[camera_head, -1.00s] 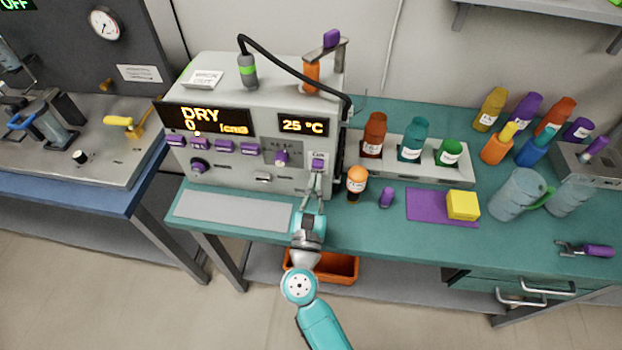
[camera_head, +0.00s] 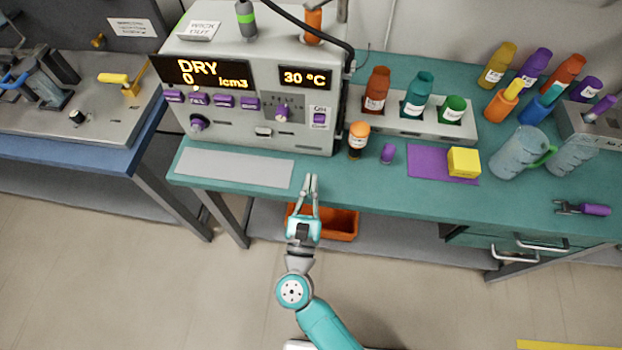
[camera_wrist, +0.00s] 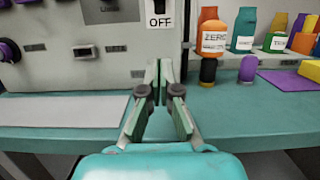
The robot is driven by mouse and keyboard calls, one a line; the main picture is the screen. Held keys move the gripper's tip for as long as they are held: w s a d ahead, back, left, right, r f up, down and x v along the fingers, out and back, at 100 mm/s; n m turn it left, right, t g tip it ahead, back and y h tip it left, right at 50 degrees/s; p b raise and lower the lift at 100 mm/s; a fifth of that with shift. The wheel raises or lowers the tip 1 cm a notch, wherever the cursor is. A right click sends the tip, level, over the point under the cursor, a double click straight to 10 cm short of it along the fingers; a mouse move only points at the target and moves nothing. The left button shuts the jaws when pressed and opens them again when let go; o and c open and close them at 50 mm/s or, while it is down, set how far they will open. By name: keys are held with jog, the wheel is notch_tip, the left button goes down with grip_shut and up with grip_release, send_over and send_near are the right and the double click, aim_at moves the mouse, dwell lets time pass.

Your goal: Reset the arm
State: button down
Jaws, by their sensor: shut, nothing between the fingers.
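My gripper (camera_head: 311,184) is shut and empty at the front edge of the teal bench, in front of the grey classifier machine (camera_head: 290,138). In the wrist view my gripper (camera_wrist: 159,80) has its fingertips together, below a switch marked OFF (camera_wrist: 160,18). In the head view the machine's displays read DRY with 0 /cm3 (camera_head: 205,74) and 30 °C (camera_head: 305,78). The small purple switch (camera_head: 319,117) is on the machine's lower right front. The gripper appears apart from the machine.
Further right are a yellow block (camera_head: 463,162) on a purple mat (camera_head: 425,165) and clear jugs (camera_head: 518,155). An orange bin (camera_head: 340,222) sits below the bench. The floor in front is clear.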

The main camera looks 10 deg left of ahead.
dwell(0.3)
jog(key=s+d+n+y, duration=0.2)
jog(key=s+d+n, duration=1)
jog(key=d+n, duration=0.4)
jog(key=s+d+n+g, duration=0.3)
jog(key=s+n, duration=0.6)
jog(key=n, duration=0.1)
jog(key=s+d+n+g+h, duration=0.1)
jog(key=s+d+n+g, duration=0.2)
jog(key=s+n, duration=0.7)
jog(key=shift+s+d+r, duration=0.3)
jog(key=shift+r, duration=0.1)
